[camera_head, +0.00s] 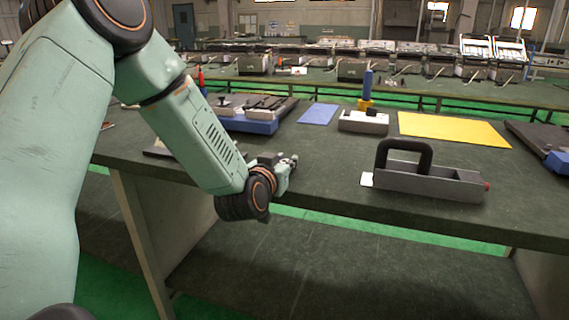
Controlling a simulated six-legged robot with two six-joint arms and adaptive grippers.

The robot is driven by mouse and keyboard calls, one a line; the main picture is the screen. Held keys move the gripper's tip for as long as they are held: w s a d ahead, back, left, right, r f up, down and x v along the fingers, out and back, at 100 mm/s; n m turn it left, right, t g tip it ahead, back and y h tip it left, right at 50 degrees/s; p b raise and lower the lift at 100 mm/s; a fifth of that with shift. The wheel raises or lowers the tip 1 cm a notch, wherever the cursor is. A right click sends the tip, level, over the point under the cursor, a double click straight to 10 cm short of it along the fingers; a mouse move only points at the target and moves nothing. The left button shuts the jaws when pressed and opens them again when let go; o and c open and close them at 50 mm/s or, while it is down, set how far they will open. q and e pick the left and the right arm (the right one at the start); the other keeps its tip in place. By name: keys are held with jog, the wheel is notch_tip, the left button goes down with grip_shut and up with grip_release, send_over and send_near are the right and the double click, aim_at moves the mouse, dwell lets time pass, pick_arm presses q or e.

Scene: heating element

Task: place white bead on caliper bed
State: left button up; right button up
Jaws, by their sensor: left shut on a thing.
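My left gripper (288,166) is low over the front part of the dark table, left of the grey tray with a black handle. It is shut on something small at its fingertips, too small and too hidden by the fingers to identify. I cannot make out the white bead for certain. A small white piece (367,179) shows at the left end of the grey tray (435,181). I cannot tell for certain which thing is the caliper bed. A blue-based device (250,124) with dark parts on top lies behind my left arm. My right gripper is not in view.
The dark table (330,165) has free room between my left gripper and the grey tray. Behind lie a blue mat (318,114), a small grey box (363,123), a blue and yellow upright tool (367,85) and a yellow mat (452,128). The front edge is close to the gripper.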

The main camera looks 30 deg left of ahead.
pick_arm(q)
jog(key=shift+f, duration=0.15)
jog(key=o, duration=0.8)
jog(key=shift+o, duration=0.2)
jog(key=shift+f, duration=0.1)
